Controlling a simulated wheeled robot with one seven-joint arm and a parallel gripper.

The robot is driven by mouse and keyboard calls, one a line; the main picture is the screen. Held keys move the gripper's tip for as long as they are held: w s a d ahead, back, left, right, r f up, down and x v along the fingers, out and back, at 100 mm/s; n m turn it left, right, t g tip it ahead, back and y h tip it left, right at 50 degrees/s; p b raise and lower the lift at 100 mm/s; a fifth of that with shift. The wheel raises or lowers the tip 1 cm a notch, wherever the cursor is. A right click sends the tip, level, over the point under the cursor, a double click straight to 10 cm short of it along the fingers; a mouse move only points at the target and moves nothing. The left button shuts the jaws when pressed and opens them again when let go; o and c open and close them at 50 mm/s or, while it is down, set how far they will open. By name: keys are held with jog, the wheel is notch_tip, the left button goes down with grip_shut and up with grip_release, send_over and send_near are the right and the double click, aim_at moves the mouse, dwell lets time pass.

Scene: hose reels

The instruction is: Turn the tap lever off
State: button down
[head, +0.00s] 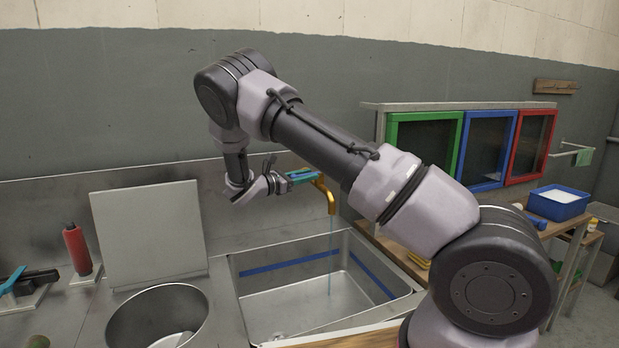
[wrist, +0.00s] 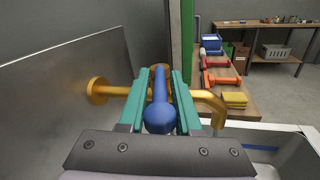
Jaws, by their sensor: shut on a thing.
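The brass tap (head: 331,200) is on the wall above the sink, and a thin stream of water (head: 330,262) falls from its spout. In the wrist view the brass pipe (wrist: 207,98) runs across behind my fingers. The blue tap lever (wrist: 160,114) has a round knob end pointing towards the wrist camera. My gripper (head: 303,176) is at the tap, with its teal fingers on either side of the lever, shut on it. In the head view the fingers mostly hide the lever.
The steel sink (head: 237,285) lies below, with a round basin (head: 112,325) to its left. A steel panel (head: 148,232) leans upright behind the basin. A red bottle (head: 76,249) stands further left. Coloured frames (head: 487,182) and a blue tub (head: 560,208) are at right.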

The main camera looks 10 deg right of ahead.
jog(key=shift+w+a+m+g+h, duration=0.1)
jog(key=shift+w+m+g+h, duration=0.25)
jog(key=shift+m+g, duration=0.55)
jog(key=shift+w+a+m+g+h, duration=0.1)
jog(key=shift+w+m+g+h, duration=0.3)
jog(key=shift+g, duration=0.8)
jog(key=shift+m, duration=0.3)
jog(key=c, duration=0.8)
grip_release()
jog(key=shift+c, duration=0.2)
jog(key=shift+r, duration=0.15)
notch_tip(320, 180, up, 10)
